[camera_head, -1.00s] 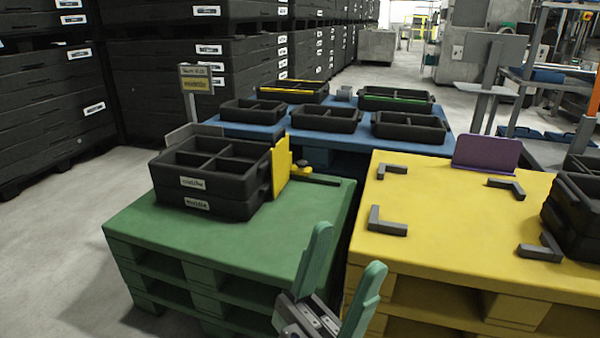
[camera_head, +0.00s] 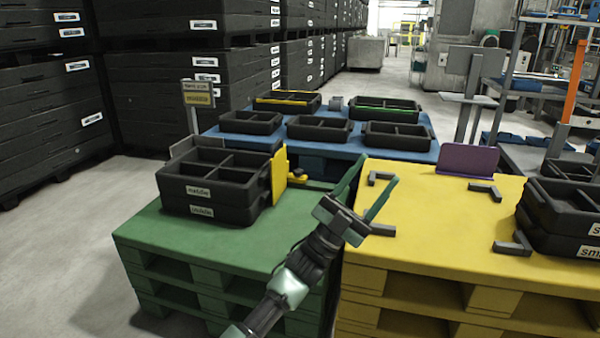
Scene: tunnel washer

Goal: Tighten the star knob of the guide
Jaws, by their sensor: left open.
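The guide (camera_head: 279,180) is an upright yellow plate on the green pallet table, at the right side of a stack of black trays. My left gripper (camera_head: 378,170) is open and empty, with two green fingers pointing up and away. It appears right of the knob and apart from it, over the gap between the green and yellow tables in the picture. My right gripper is not in view.
Two stacked black trays (camera_head: 213,192) stand on the green table (camera_head: 250,235). The yellow table (camera_head: 450,235) has dark corner brackets, a purple plate (camera_head: 468,160) and more black trays at right. A blue table (camera_head: 268,145) with several trays lies behind. The green table's front is clear.

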